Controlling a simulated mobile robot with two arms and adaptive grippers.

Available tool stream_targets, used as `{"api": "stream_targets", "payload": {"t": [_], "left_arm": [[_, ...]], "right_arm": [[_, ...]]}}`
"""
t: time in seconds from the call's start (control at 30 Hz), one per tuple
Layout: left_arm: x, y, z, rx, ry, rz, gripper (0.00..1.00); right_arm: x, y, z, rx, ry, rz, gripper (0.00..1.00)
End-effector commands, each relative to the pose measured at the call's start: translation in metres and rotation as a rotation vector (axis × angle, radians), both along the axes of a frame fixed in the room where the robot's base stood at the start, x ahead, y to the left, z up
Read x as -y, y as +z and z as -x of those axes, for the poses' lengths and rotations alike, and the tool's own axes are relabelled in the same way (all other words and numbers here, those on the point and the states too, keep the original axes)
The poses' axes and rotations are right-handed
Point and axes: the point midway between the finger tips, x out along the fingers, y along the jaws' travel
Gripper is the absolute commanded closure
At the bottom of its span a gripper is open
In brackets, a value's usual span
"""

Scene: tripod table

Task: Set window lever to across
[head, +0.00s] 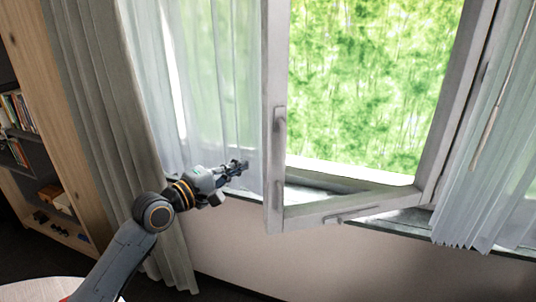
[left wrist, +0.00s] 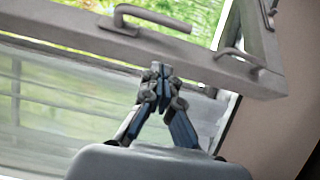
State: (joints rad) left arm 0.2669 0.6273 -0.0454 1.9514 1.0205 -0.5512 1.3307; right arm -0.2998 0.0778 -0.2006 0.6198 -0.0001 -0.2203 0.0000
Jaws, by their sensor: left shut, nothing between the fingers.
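The window sash (head: 274,190) stands swung into the room, its free stile nearest my left gripper. A grey lever (head: 279,130) on that stile points along it, upright in the head view. It also shows in the left wrist view as a bent grey bar (left wrist: 152,17). A second grey handle (head: 333,219) lies along the bottom rail; the left wrist view shows it too (left wrist: 240,55). My left gripper (head: 243,166) is shut and empty, left of the stile and lower than the upright lever. Its fingertips (left wrist: 160,70) appear apart from both handles. My right gripper is not in view.
Sheer curtains (head: 190,80) hang behind my left arm, and another curtain (head: 500,150) hangs on the right. A wooden shelf (head: 60,110) stands at the far left. A pale round tabletop (head: 40,290) is at the lower left. The space before the wall is clear.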

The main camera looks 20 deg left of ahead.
Motion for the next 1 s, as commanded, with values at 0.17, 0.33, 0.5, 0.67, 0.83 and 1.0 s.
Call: {"api": "stream_targets", "payload": {"t": [0.17,0.33,0.5,0.67,0.83,1.0], "left_arm": [[0.017,0.005,-0.036,0.002,0.001,0.003,1.00],[0.040,0.005,-0.051,-0.001,-0.001,0.002,1.00],[0.055,0.002,-0.056,0.000,0.001,0.001,1.00],[0.059,0.001,-0.058,0.000,0.002,-0.001,1.00],[0.059,0.000,-0.058,0.000,0.002,-0.001,1.00],[0.059,-0.001,-0.058,0.002,0.002,0.002,1.00]], "right_arm": [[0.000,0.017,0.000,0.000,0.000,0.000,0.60],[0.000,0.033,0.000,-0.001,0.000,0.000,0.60],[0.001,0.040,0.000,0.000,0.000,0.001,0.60],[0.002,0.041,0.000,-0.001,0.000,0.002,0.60],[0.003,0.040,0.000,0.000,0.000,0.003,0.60],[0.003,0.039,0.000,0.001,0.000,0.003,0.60]]}}
